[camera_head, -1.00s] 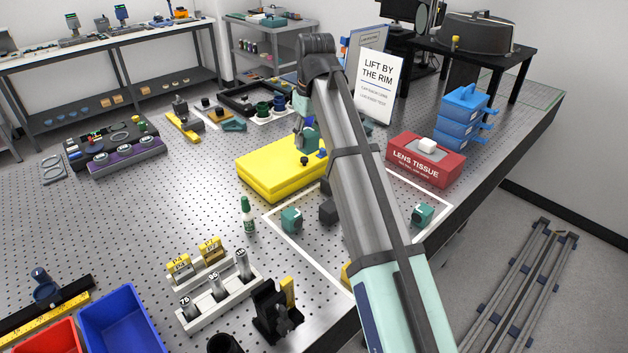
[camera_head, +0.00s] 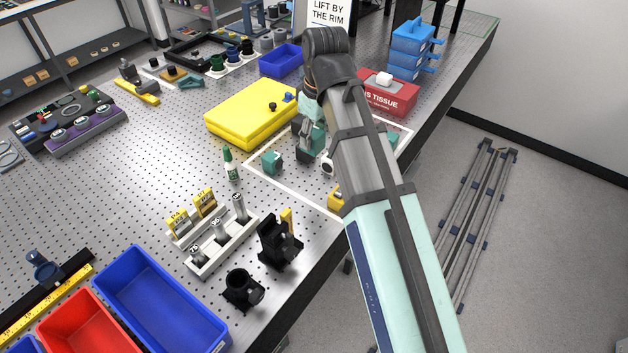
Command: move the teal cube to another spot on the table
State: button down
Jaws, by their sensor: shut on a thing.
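My gripper (camera_head: 304,146) hangs below my wrist over the white-outlined area, past the front right corner of the yellow case. It is shut on a teal block, which appears to be the teal cube (camera_head: 317,143). The arm and gripper partly hide it, and I cannot tell whether it touches the table. Another teal block (camera_head: 271,162) with a dark round face stands at the left of the outline. A further teal piece (camera_head: 390,139) shows at the right, partly behind my arm.
The yellow case (camera_head: 250,112) lies behind and left of my gripper, and the red tissue box (camera_head: 388,94) behind and right. The perforated table (camera_head: 150,190) has free room at left. Its edge runs close on the right.

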aim_at(318, 148)
notch_tip(318, 148, down, 15)
jog(key=shift+f+p, duration=0.15)
jog(key=shift+p, duration=1.05)
jog(key=shift+f, duration=0.2)
jog(key=c, duration=0.6)
grip_release()
jog(key=shift+r, duration=0.1)
jog(key=r, duration=0.4)
jog(key=r+b, duration=0.1)
jog(key=r, duration=0.3)
jog(key=s+d+r+b, duration=0.1)
jog(key=r, duration=0.3)
jog(key=shift+d, duration=0.1)
